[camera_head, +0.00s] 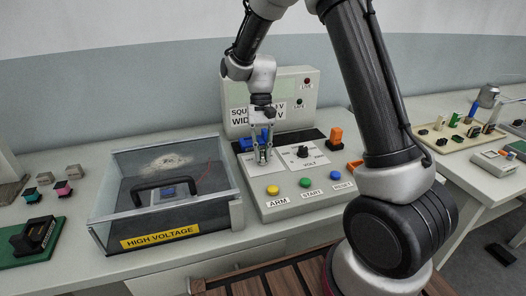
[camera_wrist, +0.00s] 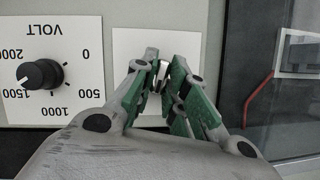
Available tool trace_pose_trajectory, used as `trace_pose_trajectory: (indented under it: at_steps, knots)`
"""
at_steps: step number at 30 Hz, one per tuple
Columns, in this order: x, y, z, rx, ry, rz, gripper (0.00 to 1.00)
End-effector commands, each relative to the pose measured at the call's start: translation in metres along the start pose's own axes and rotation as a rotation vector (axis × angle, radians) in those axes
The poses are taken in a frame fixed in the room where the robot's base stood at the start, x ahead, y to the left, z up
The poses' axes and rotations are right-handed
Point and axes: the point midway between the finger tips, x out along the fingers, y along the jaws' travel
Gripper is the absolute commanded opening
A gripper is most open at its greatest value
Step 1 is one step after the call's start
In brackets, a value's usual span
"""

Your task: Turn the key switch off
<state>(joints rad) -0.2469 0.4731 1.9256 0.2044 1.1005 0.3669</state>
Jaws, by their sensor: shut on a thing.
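The key switch sits on a white plate (camera_wrist: 125,45) on the sloped panel of the control box (camera_head: 285,205). My gripper (camera_head: 265,157) points down at this plate, left of the VOLT dial. In the wrist view my gripper (camera_wrist: 160,75) has its green-padded fingers closed together on a small pale metal piece, the key (camera_wrist: 162,69). The fingers hide most of the key and the switch, so I cannot tell its turn position.
The VOLT dial (camera_wrist: 40,75) is close beside the gripper. ARM (camera_head: 273,190), START (camera_head: 306,182) and RESET (camera_head: 335,175) buttons line the box's front. A clear-lidded HIGH VOLTAGE case (camera_head: 160,239) stands at left.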

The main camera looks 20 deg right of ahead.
Motion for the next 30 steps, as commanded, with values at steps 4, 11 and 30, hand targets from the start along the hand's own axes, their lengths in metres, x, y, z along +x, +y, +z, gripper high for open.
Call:
trace_pose_trajectory:
  at_steps: [4,11,30]
  knots:
    - [0.0024,-0.0012,0.0015,-0.129,-0.006,0.056,0.00]
    - [0.0026,-0.0019,0.0019,-0.331,-0.006,0.139,0.00]
    - [0.0039,-0.0033,0.0037,-0.830,-0.008,0.344,0.00]
